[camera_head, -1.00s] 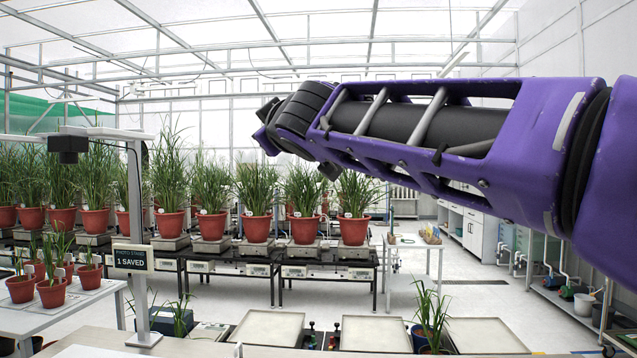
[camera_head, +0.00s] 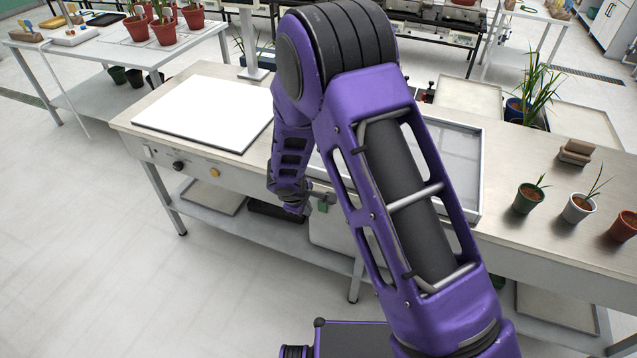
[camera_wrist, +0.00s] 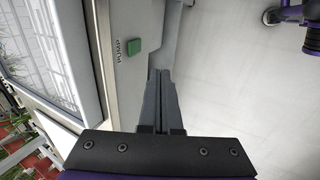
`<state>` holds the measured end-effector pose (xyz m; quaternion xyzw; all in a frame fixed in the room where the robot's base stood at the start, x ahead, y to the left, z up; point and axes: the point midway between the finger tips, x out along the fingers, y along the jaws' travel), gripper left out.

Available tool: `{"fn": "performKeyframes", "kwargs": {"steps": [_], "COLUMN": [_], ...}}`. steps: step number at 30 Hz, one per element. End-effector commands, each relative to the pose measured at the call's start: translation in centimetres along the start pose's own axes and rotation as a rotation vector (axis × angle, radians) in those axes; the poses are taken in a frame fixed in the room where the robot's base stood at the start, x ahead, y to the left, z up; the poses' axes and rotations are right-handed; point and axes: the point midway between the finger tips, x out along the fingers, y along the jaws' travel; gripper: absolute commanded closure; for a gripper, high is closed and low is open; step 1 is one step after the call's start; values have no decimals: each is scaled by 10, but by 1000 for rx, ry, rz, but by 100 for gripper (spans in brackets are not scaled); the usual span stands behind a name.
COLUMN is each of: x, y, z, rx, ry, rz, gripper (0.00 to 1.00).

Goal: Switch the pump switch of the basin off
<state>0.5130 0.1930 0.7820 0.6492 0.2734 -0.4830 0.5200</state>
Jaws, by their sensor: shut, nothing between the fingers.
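The pump switch is a green block under the word PUMP. It shows in the wrist view (camera_wrist: 134,46) on the pale front panel and as a small green patch in the head view (camera_head: 323,207). The basin (camera_head: 482,170) is a shallow, grey-rimmed tray in the bench top, partly hidden behind my arm. Its pale rim also shows at the left of the wrist view (camera_wrist: 98,40). My gripper (camera_wrist: 163,76) is shut and empty, its fingertips a little right of and below the switch in that picture. I cannot tell whether the fingers touch the panel.
A white board (camera_head: 205,112) lies on the bench left of my arm. A black knob (camera_head: 178,166) and a yellow one (camera_head: 215,173) sit on the front panel. Small potted plants, including a green pot (camera_head: 527,200), stand at right. The floor in front is clear at left.

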Motion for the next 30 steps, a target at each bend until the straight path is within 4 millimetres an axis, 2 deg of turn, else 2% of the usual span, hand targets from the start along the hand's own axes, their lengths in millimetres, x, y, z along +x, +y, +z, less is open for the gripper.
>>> {"fn": "performKeyframes", "kwargs": {"steps": [5, 18, 21, 24, 30], "x": [14, 103, 102, 106, 111], "y": [0, 1, 20, 30, 39], "z": [-1, -1, -1, -2, -2], "rx": [1, 0, 7, 5, 2], "ry": [1, 2, 4, 5, 5], "rz": [2, 2, 4, 4, 3], "gripper": [100, 100, 100, 100, 100]}}
